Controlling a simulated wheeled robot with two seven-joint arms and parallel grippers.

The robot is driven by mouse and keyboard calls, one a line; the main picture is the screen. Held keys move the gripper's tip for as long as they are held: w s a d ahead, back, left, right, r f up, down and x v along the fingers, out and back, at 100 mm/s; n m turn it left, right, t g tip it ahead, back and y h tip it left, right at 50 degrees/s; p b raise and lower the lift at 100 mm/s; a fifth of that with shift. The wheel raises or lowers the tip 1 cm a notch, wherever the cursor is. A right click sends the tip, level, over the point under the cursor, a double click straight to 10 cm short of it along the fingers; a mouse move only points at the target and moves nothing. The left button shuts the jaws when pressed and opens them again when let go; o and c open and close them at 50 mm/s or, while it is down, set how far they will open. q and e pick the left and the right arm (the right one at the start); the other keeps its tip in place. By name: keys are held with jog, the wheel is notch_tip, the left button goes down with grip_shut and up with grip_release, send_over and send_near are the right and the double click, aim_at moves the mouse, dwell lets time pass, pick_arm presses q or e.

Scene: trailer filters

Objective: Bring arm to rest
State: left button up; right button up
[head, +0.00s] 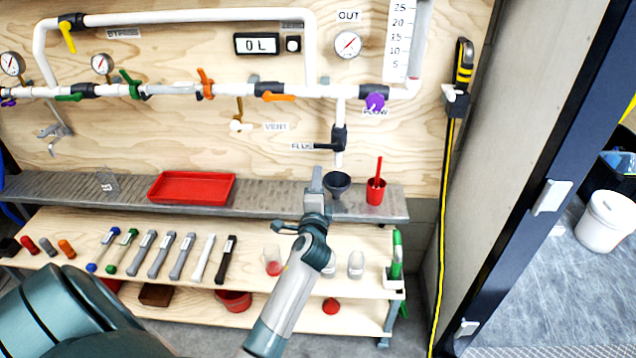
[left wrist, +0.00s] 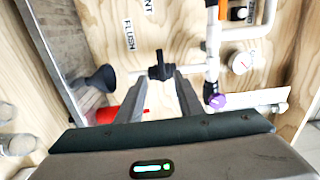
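My left arm reaches up from the lower middle of the head view. Its gripper (head: 316,182) is in front of the metal shelf, below the black flush valve (head: 339,138). In the left wrist view, the two fingers of the left gripper (left wrist: 160,84) stand apart with nothing between them. The black flush valve (left wrist: 160,66) shows just beyond the fingertips and looks clear of them. My right gripper is in neither view.
A dark funnel (head: 338,184) and a red cup (head: 376,190) stand on the shelf close right of the gripper. A red tray (head: 192,187) lies to the left. Filters and small jars line the wooden bench (head: 60,228) below. White pipes (head: 200,17) cross the board.

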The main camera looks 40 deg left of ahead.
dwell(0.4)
pick_arm(q)
jog(key=s+d+f+g+h, duration=0.1)
jog(key=d+f+h, duration=0.15)
jog(key=f, duration=0.75)
jog(key=s+d+f+g+h, duration=0.15)
jog(key=d+f, duration=0.25)
jog(key=f, duration=0.5)
jog(key=s+d+f+n+g+h, duration=0.1)
jog(key=s+d+f, duration=0.25)
jog(key=f, duration=0.35)
jog(key=s+d+f+n+g+h, duration=0.1)
jog(key=s+d+f, duration=0.1)
jog(key=s+f, duration=0.35)
jog(key=s+d+f+n+g+h, duration=0.1)
jog(key=s+d+f+h, duration=0.15)
jog(key=f, duration=0.65)
jog(key=s+d+f+n+g, duration=0.2)
jog(key=s+f, duration=0.5)
jog(key=s, duration=0.5)
jog(key=s+d+f+n+g+h, duration=0.1)
jog(key=s+d+f+n+g, duration=0.1)
jog(key=s+f, duration=0.5)
jog(key=s+d+f+n+g, duration=0.1)
jog(key=s+f, duration=0.6)
jog(key=s, duration=1.2)
jog(key=shift+d+f+n+g+h, duration=0.15)
jog(key=shift+d+n+g+h, duration=0.25)
jog(key=shift+d+g, duration=0.6)
